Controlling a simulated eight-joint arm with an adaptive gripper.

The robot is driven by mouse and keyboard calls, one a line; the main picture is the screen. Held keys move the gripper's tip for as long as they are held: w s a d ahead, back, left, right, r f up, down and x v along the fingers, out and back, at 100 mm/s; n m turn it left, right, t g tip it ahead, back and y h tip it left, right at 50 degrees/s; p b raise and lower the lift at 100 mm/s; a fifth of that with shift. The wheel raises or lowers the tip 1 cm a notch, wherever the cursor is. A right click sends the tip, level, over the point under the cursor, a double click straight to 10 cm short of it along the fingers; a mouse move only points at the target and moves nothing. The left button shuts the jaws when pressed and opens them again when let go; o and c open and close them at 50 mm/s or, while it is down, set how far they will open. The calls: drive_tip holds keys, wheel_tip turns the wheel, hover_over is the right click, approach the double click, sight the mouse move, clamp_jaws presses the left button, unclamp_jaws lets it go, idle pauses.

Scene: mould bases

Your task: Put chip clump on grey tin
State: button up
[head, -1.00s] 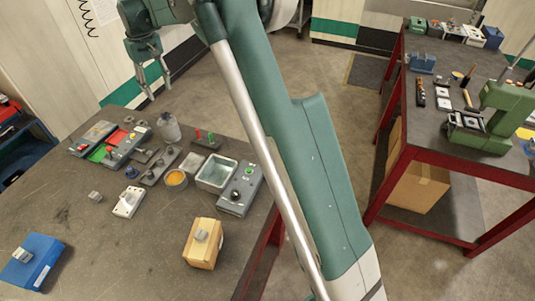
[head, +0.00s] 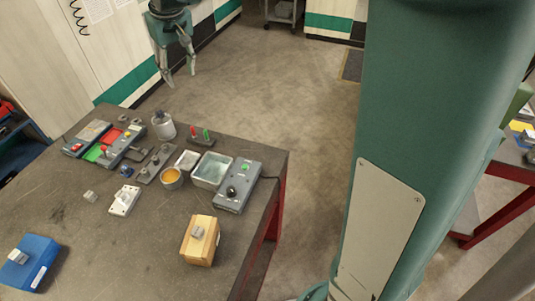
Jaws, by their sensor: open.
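My gripper (head: 181,79) is open and empty, in the air beyond the far edge of the table, fingers pointing down. A small grey lump (head: 90,197) lies alone on the table at left; it may be the chip clump, but it is too small to tell. Similar grey pieces sit on the wooden block (head: 199,250) and on the blue box (head: 38,268). I cannot tell for certain which container is the grey tin.
A grey canister (head: 163,127) stands near the far edge. A grey control box (head: 238,188), a white switch plate (head: 124,201) and red and green bins (head: 95,153) crowd the table. The front middle of the tabletop is clear. My arm hides most of the right bench.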

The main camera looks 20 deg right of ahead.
drive_tip(key=s+d+f+m+t, duration=0.1)
drive_tip(key=s+d, duration=0.3)
drive_tip(key=s, duration=0.6)
drive_tip(key=s+d+t, duration=0.1)
drive_tip(key=s+d, duration=0.3)
drive_tip(key=s, duration=0.6)
drive_tip(key=s+d+f+m+t, duration=0.1)
drive_tip(key=s+d, duration=0.2)
drive_tip(key=s, duration=0.6)
drive_tip(key=s+d+f+m+t, duration=0.1)
drive_tip(key=s+d+f, duration=0.1)
drive_tip(key=s+f, duration=0.4)
drive_tip(key=s, duration=0.3)
drive_tip(key=shift+d+t, duration=0.3)
drive_tip(key=shift+t, duration=0.1)
drive_tip(key=shift+s+f, duration=0.1)
drive_tip(key=shift+f, duration=0.05)
wheel_tip(320, 180, down, 10)
drive_tip(key=b, duration=1)
